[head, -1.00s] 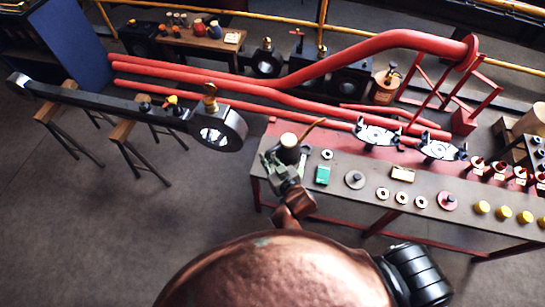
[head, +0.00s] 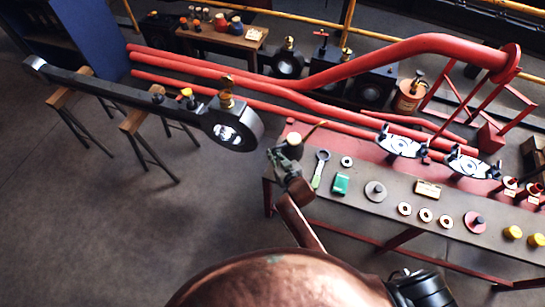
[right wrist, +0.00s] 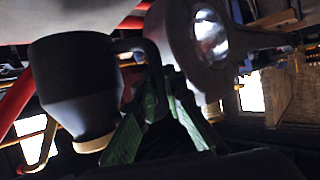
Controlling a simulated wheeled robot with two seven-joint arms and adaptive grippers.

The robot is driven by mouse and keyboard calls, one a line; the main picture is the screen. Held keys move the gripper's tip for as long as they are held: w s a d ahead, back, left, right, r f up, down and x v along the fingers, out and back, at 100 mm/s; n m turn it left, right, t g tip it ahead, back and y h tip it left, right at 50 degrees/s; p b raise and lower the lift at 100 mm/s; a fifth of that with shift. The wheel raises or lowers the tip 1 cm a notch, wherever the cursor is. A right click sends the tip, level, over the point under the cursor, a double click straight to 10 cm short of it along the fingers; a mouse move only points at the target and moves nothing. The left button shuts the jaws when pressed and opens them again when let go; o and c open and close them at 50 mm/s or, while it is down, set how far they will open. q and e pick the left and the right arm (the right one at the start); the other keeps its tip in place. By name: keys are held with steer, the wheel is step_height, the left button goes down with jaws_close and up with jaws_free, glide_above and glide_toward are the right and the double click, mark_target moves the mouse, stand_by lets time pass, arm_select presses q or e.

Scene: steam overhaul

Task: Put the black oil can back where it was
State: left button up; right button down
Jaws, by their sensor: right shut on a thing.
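The black oil can (head: 292,145) with its thin brass spout is held by my right gripper (head: 283,158) at the left end of the workbench. In the right wrist view the can (right wrist: 75,75) shows large, with its dark body and a pale brown end. The green fingers of my right gripper (right wrist: 165,110) are closed around its curved handle (right wrist: 152,60), beside the body. The can looks raised, but its exact height over the bench cannot be told. My left gripper is not in view.
Red pipes (head: 260,90) run behind.

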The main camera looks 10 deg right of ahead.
steer(key=shift+w+f, duration=0.6)
steer(key=shift+f, duration=0.05)
step_height(320, 180, down, 4)
steer(key=shift+w+r+b, duration=0.1)
steer(key=shift+r+b, duration=0.15)
steer(key=shift+b, duration=0.85)
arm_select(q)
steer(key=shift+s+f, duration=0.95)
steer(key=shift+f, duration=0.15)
arm_select(e)
steer(key=shift+r, duration=0.15)
steer(key=c, duration=2.4)
jaws_free()
steer(key=shift+f, duration=0.2)
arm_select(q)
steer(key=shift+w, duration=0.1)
arm_select(e)
steer(key=o, duration=0.4)
